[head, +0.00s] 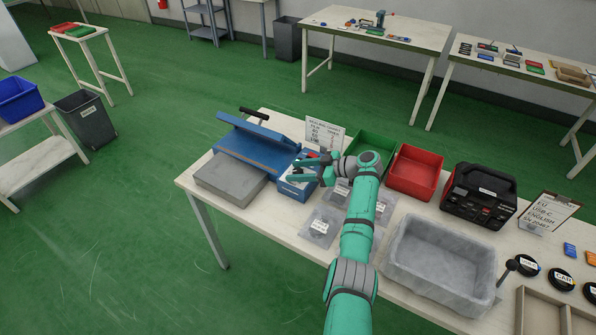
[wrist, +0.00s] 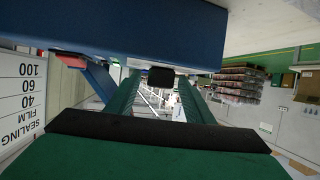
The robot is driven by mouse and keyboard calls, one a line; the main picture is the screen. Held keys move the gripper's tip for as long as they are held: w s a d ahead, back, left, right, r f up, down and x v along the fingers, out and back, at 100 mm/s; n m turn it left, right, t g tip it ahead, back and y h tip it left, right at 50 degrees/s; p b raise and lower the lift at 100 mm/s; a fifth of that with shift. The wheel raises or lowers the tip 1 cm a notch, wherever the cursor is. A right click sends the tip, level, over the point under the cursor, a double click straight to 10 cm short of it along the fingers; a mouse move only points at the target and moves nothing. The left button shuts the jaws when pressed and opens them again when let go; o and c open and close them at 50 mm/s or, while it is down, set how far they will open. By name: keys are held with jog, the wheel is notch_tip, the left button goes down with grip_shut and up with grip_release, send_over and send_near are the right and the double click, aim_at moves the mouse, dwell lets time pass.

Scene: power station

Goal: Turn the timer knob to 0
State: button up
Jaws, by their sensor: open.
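The blue control box (head: 297,188) stands at the right end of the blue sealer (head: 255,147) on the bench. My gripper (head: 303,170) is at the top of this box, which its fingers partly hide. In the wrist view my gripper (wrist: 160,95) is open, with one green finger on each side. A small black block (wrist: 160,77), which looks like the timer knob, shows between the fingertips, against the blue body (wrist: 150,25). I cannot tell whether the fingers touch it. Its pointer and scale are not readable. The knob is hidden in the head view.
A sealing chart (head: 325,132) stands behind the box; its upside-down text shows in the wrist view (wrist: 18,98). A grey block (head: 230,178) lies left. Clear bags (head: 320,227), green (head: 372,143) and red bins (head: 415,170) and a grey tray (head: 440,262) are to the right.

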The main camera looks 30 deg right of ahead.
jog(key=v, duration=1.1)
jog(key=shift+f, duration=0.1)
jog(key=shift+a, duration=0.1)
